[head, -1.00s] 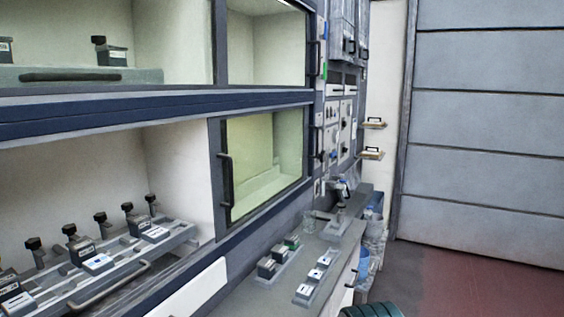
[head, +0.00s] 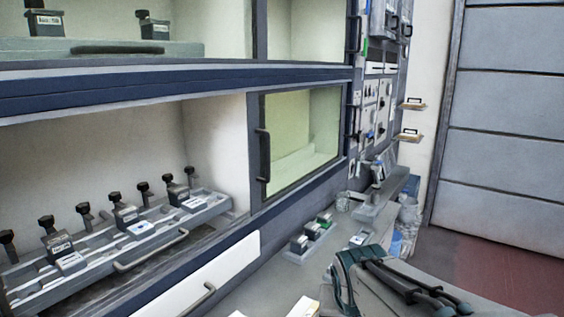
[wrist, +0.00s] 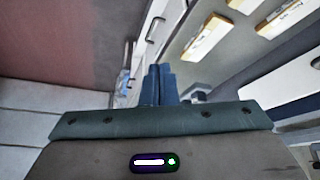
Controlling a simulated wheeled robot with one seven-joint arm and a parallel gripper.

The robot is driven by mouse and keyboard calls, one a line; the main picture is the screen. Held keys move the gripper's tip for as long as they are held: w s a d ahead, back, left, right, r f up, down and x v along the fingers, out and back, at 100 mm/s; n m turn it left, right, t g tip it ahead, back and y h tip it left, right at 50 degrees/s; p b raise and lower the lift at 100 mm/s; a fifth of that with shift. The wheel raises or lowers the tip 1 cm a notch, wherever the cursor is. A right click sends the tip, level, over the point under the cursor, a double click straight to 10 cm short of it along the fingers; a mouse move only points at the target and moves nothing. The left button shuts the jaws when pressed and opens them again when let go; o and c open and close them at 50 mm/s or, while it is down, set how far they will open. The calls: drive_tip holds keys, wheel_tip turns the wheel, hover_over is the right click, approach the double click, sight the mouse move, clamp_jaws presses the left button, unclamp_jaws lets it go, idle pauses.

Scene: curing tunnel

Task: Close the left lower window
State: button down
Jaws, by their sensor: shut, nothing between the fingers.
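The lower row of the cabinet has a wide opening on the left and a yellowish glass window pane (head: 302,135) on the right. A black vertical handle (head: 264,155) is on the pane's left edge. The left part of the lower row stands open, with its inside in plain view. My gripper (head: 338,292) is at the bottom right of the head view, in front of and below the pane, apart from the handle. In the wrist view, its blue fingers (wrist: 158,84) are together and empty. The window handle is not seen in the wrist view.
A grey rack (head: 105,250) with several black-knobbed clamps stands in the lower opening. A white drawer front (head: 200,275) is below. Small labelled blocks (head: 310,235) lie on the counter. Wall shelves (head: 410,104) and a grey panelled door (head: 510,110) are at right.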

drive_tip(key=w+a+m+t+y, duration=0.1)
drive_tip(key=w+a+m+t, duration=0.15)
drive_tip(key=w, duration=0.65)
drive_tip(key=w+a+m+t+y, duration=0.1)
drive_tip(key=w+a, duration=0.2)
drive_tip(key=w, duration=0.5)
drive_tip(key=w+r+m+t+y, duration=0.6)
drive_tip(key=w+r+m+t, duration=0.2)
drive_tip(key=w+r, duration=0.8)
drive_tip(key=w+a+p, duration=0.2)
drive_tip(key=w+a, duration=0.3)
drive_tip(key=a, duration=0.2)
drive_tip(key=shift+r+p, duration=0.2)
drive_tip(key=shift+p, duration=0.2)
drive_tip(key=shift+f, duration=0.1)
